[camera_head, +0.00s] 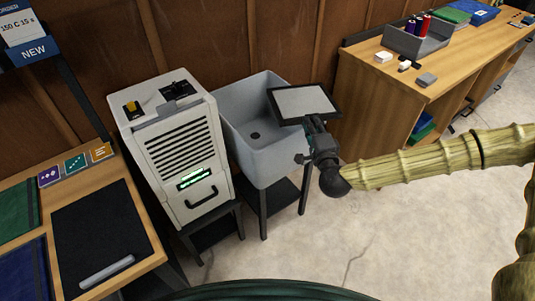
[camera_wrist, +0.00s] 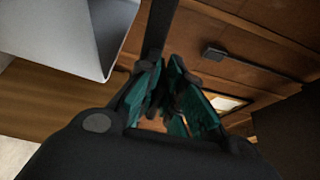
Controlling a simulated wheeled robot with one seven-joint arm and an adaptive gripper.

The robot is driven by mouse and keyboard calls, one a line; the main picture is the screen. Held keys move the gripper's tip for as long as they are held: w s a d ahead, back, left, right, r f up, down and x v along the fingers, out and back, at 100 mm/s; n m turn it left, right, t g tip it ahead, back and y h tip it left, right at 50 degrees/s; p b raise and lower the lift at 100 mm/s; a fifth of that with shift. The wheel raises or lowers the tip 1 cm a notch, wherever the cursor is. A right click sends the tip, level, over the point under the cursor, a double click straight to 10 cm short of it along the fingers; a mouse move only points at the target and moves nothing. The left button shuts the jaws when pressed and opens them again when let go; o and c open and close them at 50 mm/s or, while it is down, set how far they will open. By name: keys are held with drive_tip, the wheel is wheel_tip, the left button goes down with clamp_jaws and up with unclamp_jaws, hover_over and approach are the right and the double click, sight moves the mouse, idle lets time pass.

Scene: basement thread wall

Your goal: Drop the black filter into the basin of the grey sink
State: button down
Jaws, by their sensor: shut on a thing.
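The black filter (camera_head: 306,119), a flat rectangular black frame around a light grey panel, is in my gripper (camera_head: 314,124). In the head view it overlaps the right side of the grey sink (camera_head: 267,169), and part of it covers the basin's right rim. How high it is above the rim I cannot tell. The sink stands on dark legs, and its drain shows uncovered in the basin. In the wrist view the teal-padded fingers (camera_wrist: 165,85) are closed on the filter, seen edge-on as a dark bar (camera_wrist: 160,28). The sink's pale wall (camera_wrist: 55,35) is at upper left there.
A light grey machine (camera_head: 178,150) with a vented front and green display stands directly left of the sink. A wooden bench (camera_head: 375,90) with a grey tray (camera_head: 418,42) of spools is at right. A table with dark mats (camera_head: 100,235) is at left. Open floor lies in front.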

sight(296, 113)
drive_tip(key=w+a+y+b, duration=0.1)
drive_tip(key=w+b, duration=0.1)
drive_tip(key=w+a+n+b, duration=0.1)
drive_tip(key=w+a+b, duration=0.1)
drive_tip(key=w+a+n+y+b, duration=0.1)
drive_tip(key=w+b, duration=0.1)
drive_tip(key=shift+a+f+g+y, duration=0.25)
drive_tip(key=shift+f+g+y, duration=0.05)
drive_tip(key=shift+f+g, duration=0.1)
drive_tip(key=w+y+b, duration=0.1)
drive_tip(key=b, duration=0.1)
drive_tip(key=w+a+r+n+g+y+b, duration=0.1)
drive_tip(key=w+b, duration=0.1)
drive_tip(key=b, duration=0.1)
drive_tip(key=w+a+n+y+b, duration=0.1)
drive_tip(key=b, duration=0.2)
drive_tip(key=shift+w+a+r, duration=0.1)
drive_tip(key=shift+w+r, duration=0.25)
drive_tip(key=shift+w, duration=0.05)
drive_tip(key=b, duration=0.1)
drive_tip(key=w+r+n+g+y+b, duration=0.1)
drive_tip(key=b, duration=0.1)
drive_tip(key=shift+w+a+r+y, duration=0.15)
drive_tip(key=shift+a+r+y, duration=0.05)
drive_tip(key=shift+r+y, duration=0.1)
drive_tip(key=shift+a+r, duration=0.25)
drive_tip(key=shift+f+b, duration=1.3)
drive_tip(key=shift+f, duration=1.65)
